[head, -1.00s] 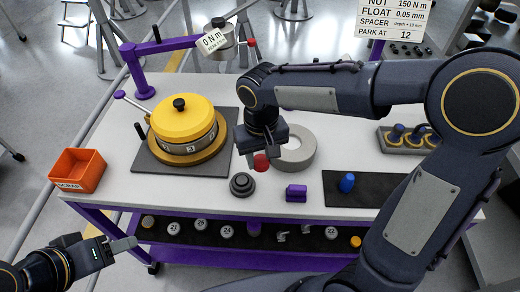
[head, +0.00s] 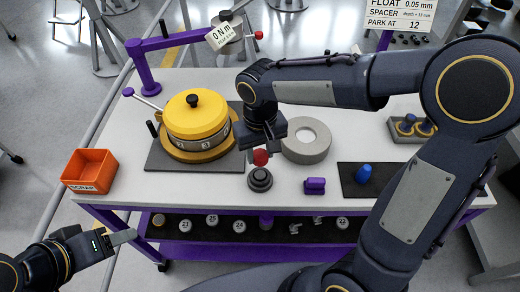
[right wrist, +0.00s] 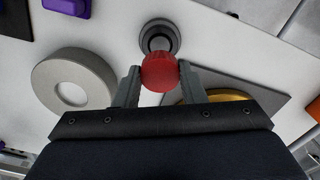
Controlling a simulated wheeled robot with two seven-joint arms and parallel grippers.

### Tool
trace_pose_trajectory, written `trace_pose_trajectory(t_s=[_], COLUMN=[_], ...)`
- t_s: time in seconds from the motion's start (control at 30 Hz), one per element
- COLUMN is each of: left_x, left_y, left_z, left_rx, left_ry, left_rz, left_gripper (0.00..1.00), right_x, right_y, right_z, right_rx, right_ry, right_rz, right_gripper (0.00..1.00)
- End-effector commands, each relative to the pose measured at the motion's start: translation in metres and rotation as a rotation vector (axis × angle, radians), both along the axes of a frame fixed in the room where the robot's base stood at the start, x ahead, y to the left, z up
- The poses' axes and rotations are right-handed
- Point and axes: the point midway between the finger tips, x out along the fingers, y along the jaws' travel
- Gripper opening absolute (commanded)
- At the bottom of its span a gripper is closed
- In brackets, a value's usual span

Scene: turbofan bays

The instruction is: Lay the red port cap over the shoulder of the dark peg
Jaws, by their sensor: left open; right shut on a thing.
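The red port cap (head: 260,158) is held between the fingertips of my right gripper (head: 263,150). The right wrist view also shows the red cap (right wrist: 160,72) between both fingers. A dark round stepped piece (head: 260,180) stands on the white table just below the cap in the picture. In the right wrist view this dark piece (right wrist: 159,37) is just beyond the cap, which hides part of it; the cap appears above and apart from it. A thin dark upright peg (head: 152,129) also stands by the yellow-lidded unit. My left gripper (head: 121,240) is open and empty, off the table's front left.
The yellow-lidded unit (head: 197,115) sits on a dark mat left of my right gripper. A grey ring (head: 306,150) lies close on the right, with a purple block (head: 314,187) and blue piece (head: 363,174) beyond. An orange bin (head: 90,170) is at left.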

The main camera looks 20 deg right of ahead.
Motion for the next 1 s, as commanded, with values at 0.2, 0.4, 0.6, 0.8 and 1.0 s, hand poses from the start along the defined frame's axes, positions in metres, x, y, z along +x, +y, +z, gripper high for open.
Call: trace_pose_trajectory(t_s=[0.2,0.4,0.6,0.8,1.0], left_x=[0.0,0.0,0.0,0.0,0.0], left_y=[0.0,0.0,0.0,0.0,0.0], left_z=[-0.014,-0.025,-0.036,-0.047,-0.052], left_rx=[0.0,0.0,0.0,0.0,0.0], left_ry=[0.0,0.0,0.0,0.0,0.0], left_rz=[0.0,0.0,0.0,0.0,0.0], left_gripper=[0.52,0.52,0.52,0.52,0.52], right_x=[0.0,0.0,0.0,0.0,0.0], right_y=[0.0,0.0,0.0,0.0,0.0], right_z=[-0.017,-0.031,-0.045,-0.058,-0.065], right_rx=[0.0,-0.001,-0.001,0.0,-0.001], right_ry=[0.0,0.001,0.0,0.0,0.0], right_rz=[0.0,0.001,0.0,0.0,0.0], right_gripper=[0.16,0.16,0.16,0.16,0.16])
